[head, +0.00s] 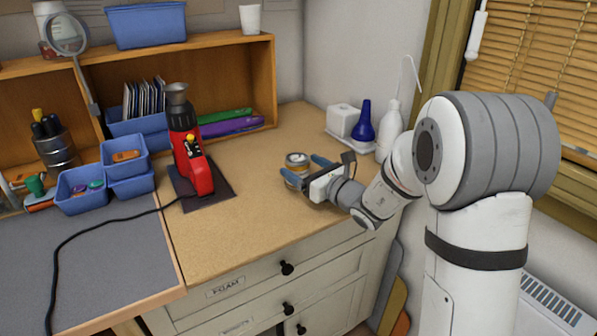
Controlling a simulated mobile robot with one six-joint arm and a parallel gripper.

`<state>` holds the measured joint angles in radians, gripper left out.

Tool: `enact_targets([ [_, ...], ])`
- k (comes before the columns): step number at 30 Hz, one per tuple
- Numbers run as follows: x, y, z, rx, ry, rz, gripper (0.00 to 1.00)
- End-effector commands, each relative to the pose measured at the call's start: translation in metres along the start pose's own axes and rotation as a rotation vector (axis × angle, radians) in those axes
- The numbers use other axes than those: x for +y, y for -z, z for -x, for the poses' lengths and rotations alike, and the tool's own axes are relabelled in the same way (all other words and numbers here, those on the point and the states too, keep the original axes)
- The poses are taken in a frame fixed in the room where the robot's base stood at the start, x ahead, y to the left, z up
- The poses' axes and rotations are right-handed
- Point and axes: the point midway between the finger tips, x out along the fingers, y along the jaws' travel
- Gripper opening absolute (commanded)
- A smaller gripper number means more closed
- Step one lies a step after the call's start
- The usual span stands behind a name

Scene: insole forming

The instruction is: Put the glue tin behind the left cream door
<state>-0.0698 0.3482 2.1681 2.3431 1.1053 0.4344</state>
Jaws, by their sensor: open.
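A small round tin with a pale lid and a yellowish band (297,160), likely the glue tin, stands upright on the wooden worktop. My gripper (306,168) reaches in from the right, low over the worktop. Its blue fingers are open, one on the near side of the tin and one on the far right side. I cannot tell whether either finger touches it. Cream fronts with black knobs show below the worktop, including a drawer labelled FOAM (255,284). I cannot make out the left cream door.
A red heat tool (192,150) stands on a dark mat left of the tin, its black cable trailing left. Blue bins (82,190) stand farther left. The worktop's front middle is clear.

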Motion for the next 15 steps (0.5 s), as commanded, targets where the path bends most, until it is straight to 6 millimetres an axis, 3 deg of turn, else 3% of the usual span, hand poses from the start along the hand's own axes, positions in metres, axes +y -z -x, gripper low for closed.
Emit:
enact_targets([
  [7,-0.004,0.0,-0.037,0.001,-0.002,0.001,0.82],
  [15,-0.005,0.0,-0.045,0.001,0.0,0.002,0.82],
])
